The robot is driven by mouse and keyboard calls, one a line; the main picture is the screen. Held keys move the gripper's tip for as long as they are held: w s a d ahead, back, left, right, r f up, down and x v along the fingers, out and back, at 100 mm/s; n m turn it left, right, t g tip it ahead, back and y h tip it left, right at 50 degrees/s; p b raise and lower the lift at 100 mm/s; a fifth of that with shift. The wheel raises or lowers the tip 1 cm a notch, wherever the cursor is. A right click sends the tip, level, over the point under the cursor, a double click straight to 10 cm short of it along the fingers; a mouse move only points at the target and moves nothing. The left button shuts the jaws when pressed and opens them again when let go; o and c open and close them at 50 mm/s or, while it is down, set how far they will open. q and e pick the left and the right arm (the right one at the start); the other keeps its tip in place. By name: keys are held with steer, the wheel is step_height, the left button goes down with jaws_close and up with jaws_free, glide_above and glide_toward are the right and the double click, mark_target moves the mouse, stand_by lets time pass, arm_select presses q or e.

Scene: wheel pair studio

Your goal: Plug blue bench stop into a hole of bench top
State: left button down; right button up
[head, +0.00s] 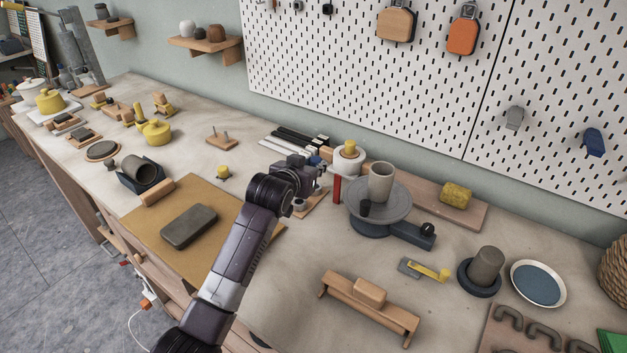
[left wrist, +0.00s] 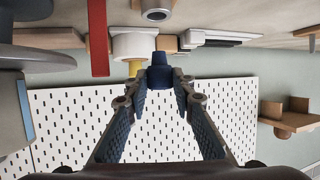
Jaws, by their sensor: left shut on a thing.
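My left gripper (head: 312,178) is over the back middle of the pale bench top (head: 290,262). In the left wrist view the left gripper (left wrist: 160,84) is shut on a dark blue bench stop (left wrist: 160,72), held between the fingertips. A small wooden block with a grey ring (head: 299,204) is just below the gripper; the ring also shows in the left wrist view (left wrist: 156,14), apart from the stop. I cannot make out a hole in the bench top. My right gripper is out of view.
A red upright strip (head: 337,188) stands close beside the gripper. A turntable (head: 382,212) carrying a grey cup (head: 381,182) is to its right, and a white pot (head: 349,160) is behind. A mat (head: 160,222) with a grey slab (head: 188,226) lies at left.

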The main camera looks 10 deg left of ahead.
arm_select(q)
steer(key=shift+f, duration=0.95)
step_height(320, 180, down, 3)
steer(key=shift+p, duration=0.6)
steer(key=shift+f, duration=0.4)
steer(key=c, duration=1.7)
jaws_free()
steer(key=shift+f, duration=0.1)
steer(key=shift+o, duration=0.2)
